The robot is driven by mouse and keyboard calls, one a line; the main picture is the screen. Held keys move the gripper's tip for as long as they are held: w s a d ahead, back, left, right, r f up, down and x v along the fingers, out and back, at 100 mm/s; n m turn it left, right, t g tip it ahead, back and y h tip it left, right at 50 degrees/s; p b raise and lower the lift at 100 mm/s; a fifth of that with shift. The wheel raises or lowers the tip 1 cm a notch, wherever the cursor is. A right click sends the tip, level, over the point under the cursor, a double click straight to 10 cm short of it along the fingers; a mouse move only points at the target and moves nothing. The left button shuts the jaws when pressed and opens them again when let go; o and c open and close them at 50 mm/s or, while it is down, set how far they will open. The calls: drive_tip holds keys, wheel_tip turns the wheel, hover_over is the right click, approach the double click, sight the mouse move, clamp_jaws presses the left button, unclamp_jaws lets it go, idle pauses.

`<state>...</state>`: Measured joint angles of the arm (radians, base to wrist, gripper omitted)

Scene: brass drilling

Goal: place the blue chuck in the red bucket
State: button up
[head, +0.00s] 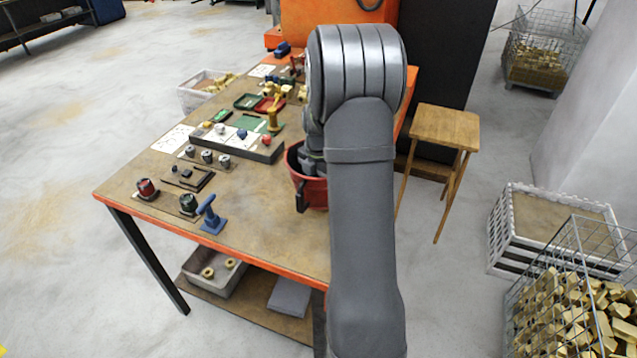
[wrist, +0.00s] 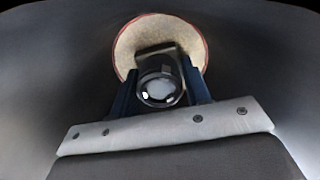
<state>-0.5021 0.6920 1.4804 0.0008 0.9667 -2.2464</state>
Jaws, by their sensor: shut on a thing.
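My gripper (wrist: 160,82) is shut on a dark round piece with a glossy end, the blue chuck (wrist: 160,90), though its blue colour is hard to make out. The red bucket (head: 313,194) stands at the table's right side in the head view. My arm covers part of the bucket, and my gripper is down at or in its mouth, mostly hidden there. In the wrist view, a pale disc with a thin red rim (wrist: 128,45) shows beyond the held piece, within dark surroundings. I cannot tell how high the chuck is above the bucket's bottom.
On the table (head: 255,203) stand a red-topped chuck (head: 147,188), a dark one (head: 188,203), a blue stand (head: 210,214) and several grey pieces. A long dark rack (head: 255,152) lies left of the bucket. A wooden stool (head: 445,128) stands at right.

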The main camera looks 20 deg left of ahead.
drive_tip(key=o, duration=1.4)
drive_tip(key=shift+f, duration=0.1)
wheel_tip(320, 180, up, 12)
drive_tip(key=shift+r, duration=0.15)
wheel_tip(320, 180, down, 12)
drive_tip(key=shift+r, duration=1.6)
